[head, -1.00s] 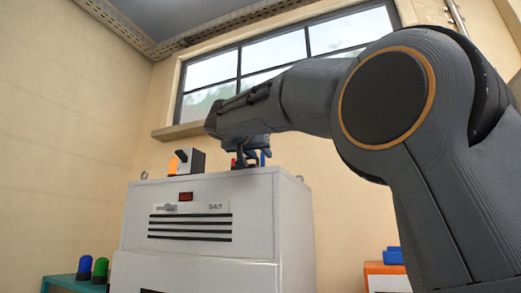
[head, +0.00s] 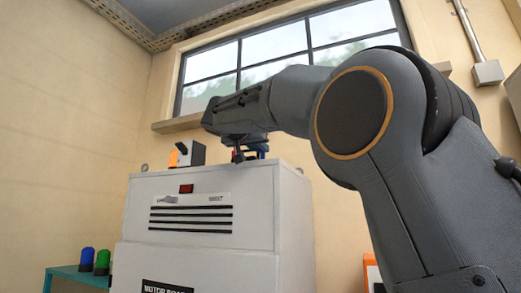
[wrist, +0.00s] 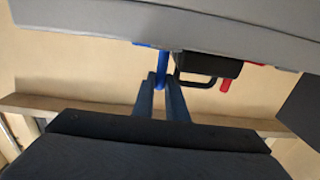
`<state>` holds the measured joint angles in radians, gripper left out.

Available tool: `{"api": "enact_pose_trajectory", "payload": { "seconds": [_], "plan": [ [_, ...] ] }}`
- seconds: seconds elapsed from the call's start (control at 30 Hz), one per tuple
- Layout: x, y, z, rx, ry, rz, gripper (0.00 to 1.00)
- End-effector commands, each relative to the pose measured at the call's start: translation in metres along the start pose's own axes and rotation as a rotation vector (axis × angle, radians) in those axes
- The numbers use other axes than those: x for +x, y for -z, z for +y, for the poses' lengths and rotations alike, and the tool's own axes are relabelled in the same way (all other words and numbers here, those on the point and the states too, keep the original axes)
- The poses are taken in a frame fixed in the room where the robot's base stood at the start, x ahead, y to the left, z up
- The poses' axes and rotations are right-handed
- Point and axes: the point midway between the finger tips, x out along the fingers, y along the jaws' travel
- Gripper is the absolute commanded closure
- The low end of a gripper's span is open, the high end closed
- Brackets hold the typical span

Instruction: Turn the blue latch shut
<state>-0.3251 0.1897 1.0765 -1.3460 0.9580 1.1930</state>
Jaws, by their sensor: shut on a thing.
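The blue latch (wrist: 160,68) is a thin blue bar that hangs from the edge of a grey surface in the wrist view. My gripper (wrist: 161,80) has its two dark fingers on either side of the bar's end and is shut on it. In the head view my gripper (head: 238,155) is over the top of the white cabinet (head: 255,210), and its fingertips and the latch are hard to make out there.
In the wrist view a black block with a handle (wrist: 207,68) and a red bar (wrist: 226,84) sit close beside the latch. An orange and black switch box (head: 188,153) stands on the cabinet. Blue and green lamps (head: 102,262) stand lower left.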

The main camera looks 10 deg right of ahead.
Motion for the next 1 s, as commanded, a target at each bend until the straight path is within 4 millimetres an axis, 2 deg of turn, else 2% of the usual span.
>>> {"api": "enact_pose_trajectory", "payload": {
  "seconds": [0.5, 0.93, 0.97, 1.0],
  "plan": [
    [0.011, 0.003, -0.01, 0.001, -0.26, 0.003, 1.0],
    [0.012, 0.002, -0.009, 0.002, -0.286, 0.004, 1.0],
    [0.012, 0.002, -0.009, 0.002, -0.286, 0.003, 0.86],
    [0.012, 0.002, -0.009, 0.002, -0.286, 0.003, 0.79]
  ]
}}
